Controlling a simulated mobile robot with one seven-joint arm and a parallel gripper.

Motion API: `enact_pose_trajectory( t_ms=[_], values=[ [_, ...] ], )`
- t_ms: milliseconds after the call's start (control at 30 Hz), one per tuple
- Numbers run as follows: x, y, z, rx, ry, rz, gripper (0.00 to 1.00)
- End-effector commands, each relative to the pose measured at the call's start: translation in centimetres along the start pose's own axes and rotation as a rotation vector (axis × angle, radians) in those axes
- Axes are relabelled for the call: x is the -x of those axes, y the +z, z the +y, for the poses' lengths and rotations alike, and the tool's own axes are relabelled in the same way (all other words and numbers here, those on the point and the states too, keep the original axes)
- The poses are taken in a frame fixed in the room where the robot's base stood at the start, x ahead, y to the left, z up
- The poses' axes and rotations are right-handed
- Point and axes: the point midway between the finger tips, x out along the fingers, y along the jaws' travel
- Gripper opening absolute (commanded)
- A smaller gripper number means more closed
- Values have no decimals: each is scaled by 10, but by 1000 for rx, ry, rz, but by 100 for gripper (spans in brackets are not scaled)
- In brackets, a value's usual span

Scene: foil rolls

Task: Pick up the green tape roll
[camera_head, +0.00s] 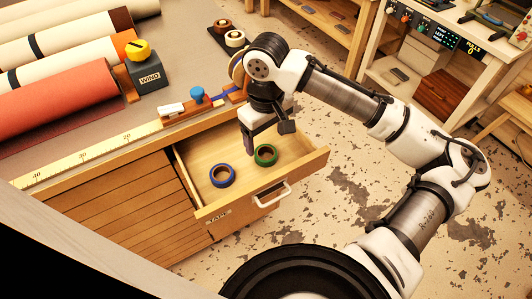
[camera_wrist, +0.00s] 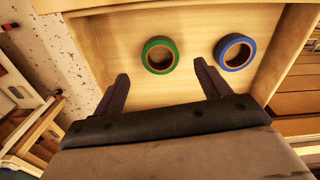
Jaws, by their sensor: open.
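The green tape roll (camera_head: 265,155) lies flat in the open drawer (camera_head: 215,200), near its right side in the head view. In the wrist view the green tape roll (camera_wrist: 160,42) lies beyond my fingertips, roughly between their lines. My gripper (camera_head: 265,142) is above the drawer, close to the green roll in the head view. In the wrist view my gripper (camera_wrist: 160,78) has its two fingers spread wide with nothing between them. The exact height of the fingertips above the roll is hard to tell.
A blue tape roll (camera_head: 222,176) lies in the same drawer, left of the green one; it also shows in the wrist view (camera_wrist: 234,52). The drawer walls surround both rolls. The workbench edge with a yellow ruler (camera_head: 95,152) borders the drawer. Large rolls (camera_head: 60,100) lie on the bench.

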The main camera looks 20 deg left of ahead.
Motion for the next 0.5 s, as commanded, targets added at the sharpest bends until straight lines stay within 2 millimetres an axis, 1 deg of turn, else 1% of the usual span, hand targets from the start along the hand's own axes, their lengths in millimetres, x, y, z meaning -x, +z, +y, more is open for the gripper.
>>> enact_pose_trajectory(
  t_ms=[167, 267, 400, 500],
  values=[
    [-10, 0, 0, -1, -1, -1, 76],
    [-22, 0, 0, -1, -1, -2, 76],
    [-43, -1, -1, -1, -1, -2, 76],
    [-54, -1, -1, -1, -1, -1, 76]
  ],
)
